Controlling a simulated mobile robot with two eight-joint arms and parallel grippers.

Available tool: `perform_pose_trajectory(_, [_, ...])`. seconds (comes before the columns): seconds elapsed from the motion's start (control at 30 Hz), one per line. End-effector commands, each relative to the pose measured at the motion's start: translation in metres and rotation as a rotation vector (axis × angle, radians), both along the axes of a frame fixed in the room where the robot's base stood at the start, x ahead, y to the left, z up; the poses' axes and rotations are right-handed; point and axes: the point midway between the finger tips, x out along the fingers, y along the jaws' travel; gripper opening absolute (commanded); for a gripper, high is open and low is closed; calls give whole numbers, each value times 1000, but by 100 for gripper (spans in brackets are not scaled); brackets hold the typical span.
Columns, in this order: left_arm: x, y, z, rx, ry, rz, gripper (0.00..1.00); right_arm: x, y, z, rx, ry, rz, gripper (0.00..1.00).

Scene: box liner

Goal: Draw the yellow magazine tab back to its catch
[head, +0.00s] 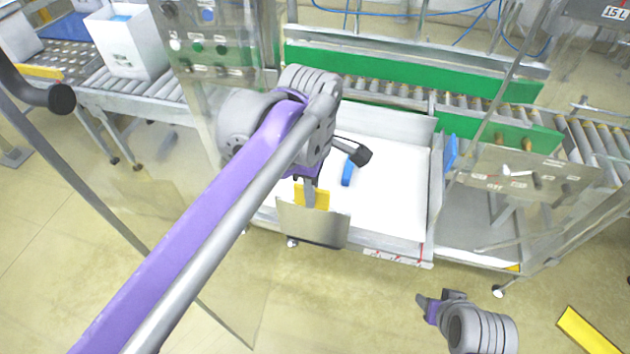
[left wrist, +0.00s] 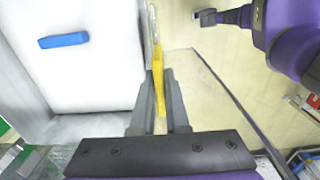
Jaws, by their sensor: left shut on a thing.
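The yellow magazine tab (head: 319,197) stands at the front edge of the white magazine, beside a grey metal plate (head: 312,224). My left gripper (head: 309,190) reaches down onto the tab. In the left wrist view the yellow tab (left wrist: 159,82) runs between the two grey fingers of my left gripper (left wrist: 158,78), which is shut on it. My left arm hides part of the magazine in the head view. My right gripper (head: 428,304) hangs over the floor at the lower right, away from the magazine. Its finger gap is not clear.
The white magazine bed (head: 395,195) holds a blue piece (head: 348,172). A roller conveyor with green rails (head: 390,66) runs behind it. A control panel (head: 212,45) and a white box (head: 124,40) stand at the left. A yellow strip (head: 588,331) lies on the open floor.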

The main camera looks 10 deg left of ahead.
Motion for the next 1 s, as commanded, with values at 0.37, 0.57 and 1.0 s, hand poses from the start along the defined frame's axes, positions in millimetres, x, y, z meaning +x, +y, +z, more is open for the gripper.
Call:
perform_pose_trajectory(0.37, [-4, 0, -1, 0, 11, -1, 34, 0, 0, 0, 0, 0, 0, 52])
perform_pose_trajectory(0.57, [-4, 0, 0, 0, 10, -1, 42, 0, 0, 0, 0, 0, 0, 52])
perform_pose_trajectory(1.0, [-3, 0, 41, 0, 8, -1, 42, 2, 0, 5, 0, -3, 0, 52])
